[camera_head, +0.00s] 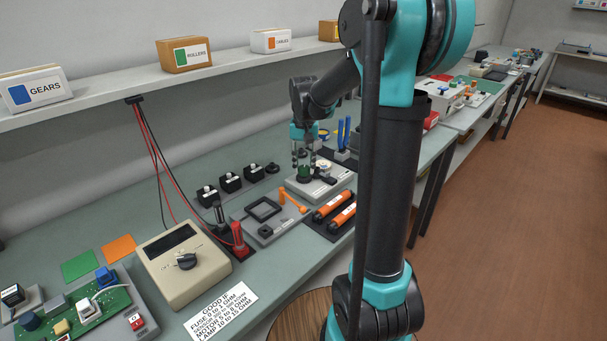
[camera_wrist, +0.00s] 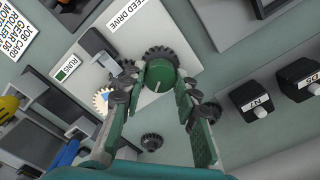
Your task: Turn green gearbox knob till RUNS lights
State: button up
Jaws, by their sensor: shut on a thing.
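The green knob (camera_wrist: 160,74) stands on the pale FEED DRIVE plate (camera_wrist: 92,62), in front of a dark gear (camera_wrist: 158,52). My gripper (camera_wrist: 161,84) is shut on the knob, one finger on each side. In the head view my gripper (camera_head: 304,162) points down at the knob (camera_head: 304,174) on the grey gearbox base (camera_head: 335,184). A RUNS label (camera_wrist: 68,68) with a green square is left of the knob; I cannot tell whether it is lit.
A cream gear (camera_wrist: 103,100) and loose dark gears (camera_wrist: 151,142) lie nearby. Black blocks (camera_wrist: 250,98) stand to the right in the wrist view. Blue-handled tools (camera_head: 344,134) stand behind the gearbox. Orange rollers (camera_head: 332,206) lie in front of it. A cream meter (camera_head: 185,262) is at the left.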

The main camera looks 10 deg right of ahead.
jog(key=m, duration=0.4)
jog(key=shift+m, duration=0.4)
jog(key=m, duration=1.1)
jog(key=shift+m, duration=0.4)
jog(key=o, duration=0.9)
